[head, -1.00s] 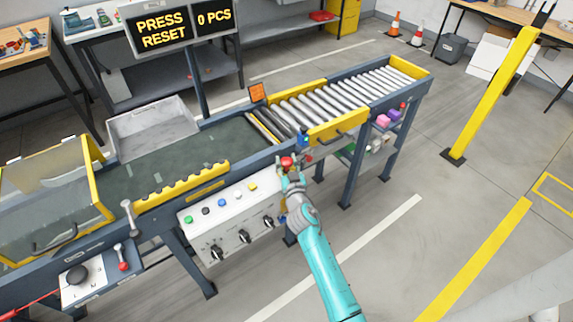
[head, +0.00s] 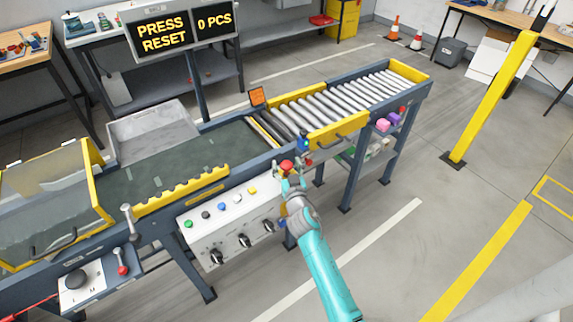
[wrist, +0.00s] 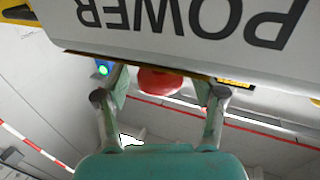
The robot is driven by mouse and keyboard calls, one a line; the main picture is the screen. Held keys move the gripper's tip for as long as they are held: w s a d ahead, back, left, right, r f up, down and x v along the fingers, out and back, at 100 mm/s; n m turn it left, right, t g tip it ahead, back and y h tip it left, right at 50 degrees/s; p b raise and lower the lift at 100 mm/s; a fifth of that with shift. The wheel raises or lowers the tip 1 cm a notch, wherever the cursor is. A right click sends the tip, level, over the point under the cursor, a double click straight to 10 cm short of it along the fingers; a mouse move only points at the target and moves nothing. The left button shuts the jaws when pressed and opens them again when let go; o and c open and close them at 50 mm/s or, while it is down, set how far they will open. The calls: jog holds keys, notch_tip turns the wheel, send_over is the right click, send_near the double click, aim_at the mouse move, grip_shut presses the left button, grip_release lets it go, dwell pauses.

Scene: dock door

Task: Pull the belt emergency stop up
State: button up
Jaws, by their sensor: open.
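The belt emergency stop is a red mushroom knob (head: 287,165) at the right end of the white control panel (head: 225,225) on the conveyor's front side. My gripper (head: 290,173) is at the knob, at the end of my teal arm. In the wrist view the red knob (wrist: 158,80) shows between the two spread fingers of my gripper (wrist: 160,92), with a gap visible on each side. The fingers are open and do not appear to press on it. The knob's stem and upper part are hidden behind the white box edge marked POWER (wrist: 190,25).
The panel carries several coloured buttons and black knobs. The roller conveyor (head: 330,100) runs to the back right. The display (head: 180,30) reads PRESS RESET, 0 PCS. Floor in front right is clear.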

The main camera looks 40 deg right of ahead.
jog(key=v, duration=1.1)
jog(key=shift+s+a, duration=0.15)
jog(key=shift+s, duration=0.15)
jog(key=s+a+f+n+y, duration=0.1)
jog(key=s+a+f+y, duration=0.1)
jog(key=s+a, duration=0.6)
jog(key=s+a+f+n+y, duration=0.2)
jog(key=s+a+y, duration=0.1)
jog(key=s, duration=1)
jog(key=s+a+r+g+y, duration=0.1)
jog(key=s+a+r, duration=0.1)
jog(key=s+r, duration=0.3)
jog(key=s+a+r+n, duration=0.1)
jog(key=s+r, duration=0.4)
jog(key=s, duration=0.9)
jog(key=shift+s+a+r+g+y, duration=0.2)
jog(key=shift+a+g+y, duration=0.2)
jog(key=shift+a, duration=0.3)
